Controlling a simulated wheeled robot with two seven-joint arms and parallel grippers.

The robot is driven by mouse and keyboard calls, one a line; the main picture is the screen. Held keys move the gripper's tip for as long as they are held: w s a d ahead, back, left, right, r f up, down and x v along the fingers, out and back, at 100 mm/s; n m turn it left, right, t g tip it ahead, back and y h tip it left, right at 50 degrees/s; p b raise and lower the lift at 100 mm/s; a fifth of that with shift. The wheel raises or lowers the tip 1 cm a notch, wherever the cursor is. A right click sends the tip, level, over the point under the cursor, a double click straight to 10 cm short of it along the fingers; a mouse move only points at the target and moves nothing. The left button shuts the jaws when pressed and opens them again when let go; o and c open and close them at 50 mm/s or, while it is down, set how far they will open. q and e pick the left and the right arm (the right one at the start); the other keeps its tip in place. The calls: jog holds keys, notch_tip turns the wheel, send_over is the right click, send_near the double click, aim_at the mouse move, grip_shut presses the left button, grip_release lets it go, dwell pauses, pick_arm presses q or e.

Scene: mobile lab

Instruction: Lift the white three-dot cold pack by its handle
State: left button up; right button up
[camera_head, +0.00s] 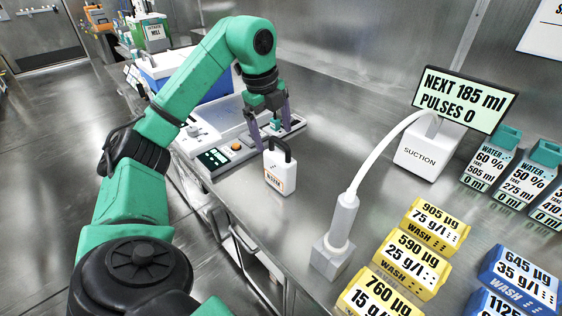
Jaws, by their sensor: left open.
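A small white pack (279,173) with a dark arched handle (281,146) stands upright on the steel bench, near the bench's front edge. It has an orange-edged label on its front; its dots are too small to make out. My left gripper (274,138) is open, pointing down, with its two purple-grey fingers spread apart just behind and above the handle. The left finger comes close to the handle; I cannot tell whether it touches. My right gripper is out of view.
A white device with a screen and buttons (215,158) lies left of the pack. A suction unit (425,152) with a hose and holder (336,245) stands to the right. Yellow wash blocks (411,262), blue wash blocks (520,278) and water bottles (490,170) fill the right side.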

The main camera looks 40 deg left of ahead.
aim_at(280, 156)
pick_arm(q)
jog(key=f, duration=0.3)
jog(key=w+f, duration=0.1)
jog(key=f, duration=0.3)
jog(key=shift+w+d, duration=0.2)
jog(key=shift+w+f, duration=0.15)
jog(key=shift+f, duration=0.05)
jog(key=shift+r, duration=0.1)
grip_shut()
